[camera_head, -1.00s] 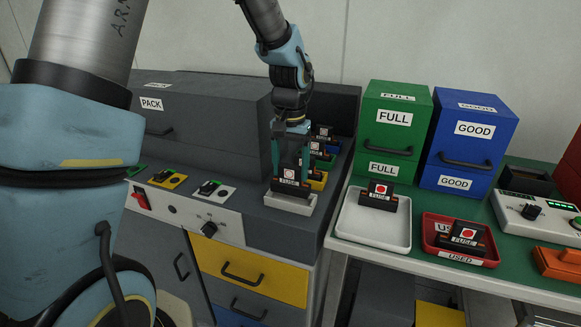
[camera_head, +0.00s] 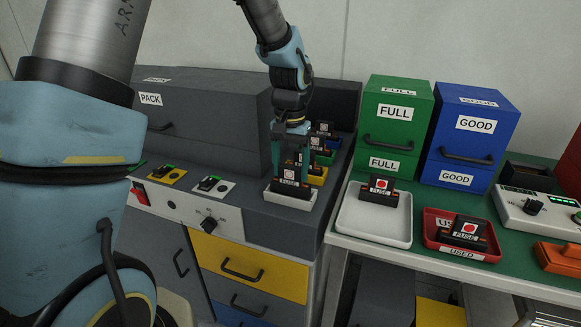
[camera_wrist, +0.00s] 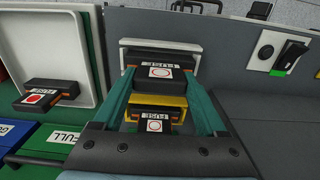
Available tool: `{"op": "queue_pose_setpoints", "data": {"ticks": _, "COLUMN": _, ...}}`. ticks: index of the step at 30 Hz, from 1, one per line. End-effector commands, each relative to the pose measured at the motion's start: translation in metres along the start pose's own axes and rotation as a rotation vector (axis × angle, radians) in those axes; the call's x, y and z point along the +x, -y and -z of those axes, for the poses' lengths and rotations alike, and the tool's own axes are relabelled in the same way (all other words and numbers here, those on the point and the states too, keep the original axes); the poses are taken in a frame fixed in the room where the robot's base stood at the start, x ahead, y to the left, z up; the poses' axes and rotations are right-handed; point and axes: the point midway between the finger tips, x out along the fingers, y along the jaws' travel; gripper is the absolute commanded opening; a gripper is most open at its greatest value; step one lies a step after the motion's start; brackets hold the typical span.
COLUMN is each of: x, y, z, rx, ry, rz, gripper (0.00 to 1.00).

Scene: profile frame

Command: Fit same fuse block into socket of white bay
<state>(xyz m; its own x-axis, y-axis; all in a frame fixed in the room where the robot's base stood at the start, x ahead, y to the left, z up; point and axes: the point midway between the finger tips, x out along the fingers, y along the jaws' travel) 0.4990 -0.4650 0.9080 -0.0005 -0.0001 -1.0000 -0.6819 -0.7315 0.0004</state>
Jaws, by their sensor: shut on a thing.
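My gripper (camera_head: 291,176) points down over the white bay (camera_head: 279,197) at the front end of the bay row. It is shut on a black fuse block (camera_head: 293,189) with a white label and red mark. The block is upright and low at the white bay, whose rim shows around its base. The wrist view shows the held fuse block (camera_wrist: 158,82) between the teal fingers, against the white bay (camera_wrist: 135,46). The socket is hidden under the block, so I cannot tell whether it is fully seated.
Behind stand a yellow bay (camera_head: 318,180) and further coloured bays with fuse blocks, close to my fingers. A white tray (camera_head: 372,227) and a red USED tray (camera_head: 462,254), right, each hold a fuse block. Green (camera_head: 396,130) and blue (camera_head: 474,140) boxes stand behind.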

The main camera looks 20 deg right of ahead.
Motion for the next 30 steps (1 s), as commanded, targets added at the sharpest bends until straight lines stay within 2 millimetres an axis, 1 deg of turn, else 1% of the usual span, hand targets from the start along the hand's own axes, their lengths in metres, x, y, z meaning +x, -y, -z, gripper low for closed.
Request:
{"op": "queue_pose_setpoints", "data": {"ticks": 17, "x": 0.0116, "y": -0.0001, "z": 0.0001, "rx": 0.000, "ry": -0.001, "rz": 0.000, "gripper": 0.16}}
{"op": "queue_pose_setpoints", "data": {"ticks": 25, "x": 0.0108, "y": -0.0001, "z": 0.0001, "rx": 0.000, "ry": -0.001, "rz": 0.000, "gripper": 0.16}}
{"op": "queue_pose_setpoints", "data": {"ticks": 26, "x": 0.0108, "y": -0.0001, "z": 0.0002, "rx": 0.000, "ry": -0.001, "rz": 0.000, "gripper": 0.78}}
{"op": "queue_pose_setpoints", "data": {"ticks": 30, "x": 0.0108, "y": -0.0001, "z": 0.0001, "rx": 0.000, "ry": -0.001, "rz": 0.000, "gripper": 0.94}}
